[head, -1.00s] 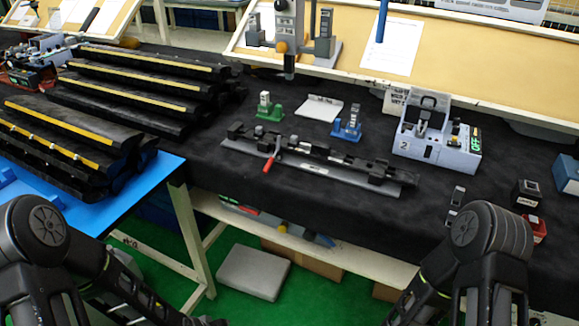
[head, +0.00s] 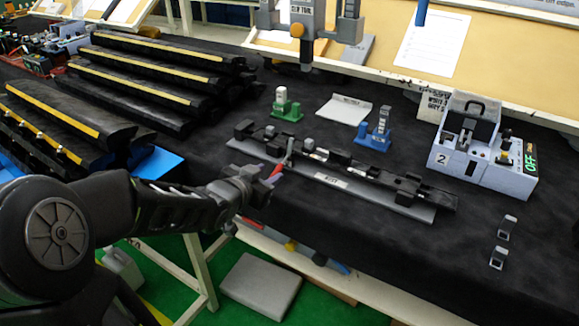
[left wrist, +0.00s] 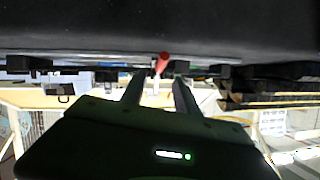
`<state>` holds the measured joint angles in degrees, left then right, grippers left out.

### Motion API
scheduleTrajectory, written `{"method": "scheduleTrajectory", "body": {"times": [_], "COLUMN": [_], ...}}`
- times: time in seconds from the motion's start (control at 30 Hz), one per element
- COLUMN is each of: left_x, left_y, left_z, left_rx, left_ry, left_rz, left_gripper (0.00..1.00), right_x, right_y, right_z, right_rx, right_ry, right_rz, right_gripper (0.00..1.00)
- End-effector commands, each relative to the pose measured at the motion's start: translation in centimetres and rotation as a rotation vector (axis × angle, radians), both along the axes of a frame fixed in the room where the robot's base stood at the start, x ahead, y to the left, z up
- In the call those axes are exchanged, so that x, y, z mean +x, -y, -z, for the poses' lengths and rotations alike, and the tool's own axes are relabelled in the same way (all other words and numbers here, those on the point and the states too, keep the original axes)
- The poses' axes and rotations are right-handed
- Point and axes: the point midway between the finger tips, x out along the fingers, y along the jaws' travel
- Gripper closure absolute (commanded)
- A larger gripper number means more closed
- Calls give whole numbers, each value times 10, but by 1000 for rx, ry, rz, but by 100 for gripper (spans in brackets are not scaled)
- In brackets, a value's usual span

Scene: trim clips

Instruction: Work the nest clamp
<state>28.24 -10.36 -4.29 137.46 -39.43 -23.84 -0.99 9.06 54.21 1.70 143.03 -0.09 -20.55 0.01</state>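The nest clamp is on a long dark nest fixture (head: 345,180) lying on the black cloth of the bench. Its handle with a red grip (head: 277,171) sticks out toward me near the fixture's left end. My left gripper (head: 268,181) is at the red grip, partly covering it in the head view. In the left wrist view, the fingers (left wrist: 160,88) stand apart and the red grip (left wrist: 162,63) shows in the gap at their tips. I cannot tell whether a finger touches it. My right gripper is not in view.
Green (head: 287,105) and blue (head: 375,133) stands are behind the fixture. A grey control box (head: 480,150) marked 2 with a green OFF is at right. Black trim strips (head: 150,75) fill the left side.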

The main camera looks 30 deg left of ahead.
Motion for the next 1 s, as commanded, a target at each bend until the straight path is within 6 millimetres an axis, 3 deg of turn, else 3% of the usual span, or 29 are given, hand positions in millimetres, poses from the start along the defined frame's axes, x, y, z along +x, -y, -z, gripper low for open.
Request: {"method": "scheduleTrajectory", "body": {"times": [0.27,0.7,1.0], "left_x": [12,67,72], "left_y": [-1,-11,-11], "left_z": [7,28,30], "left_rx": [-1,-4,-2], "left_ry": [-2,-1,-1], "left_rz": [1,1,0], "left_gripper": [63,63,63], "right_x": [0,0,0], "right_y": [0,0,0], "right_z": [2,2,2], "right_rx": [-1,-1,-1], "right_ry": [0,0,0], "right_rz": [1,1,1], "right_gripper": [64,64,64]}}
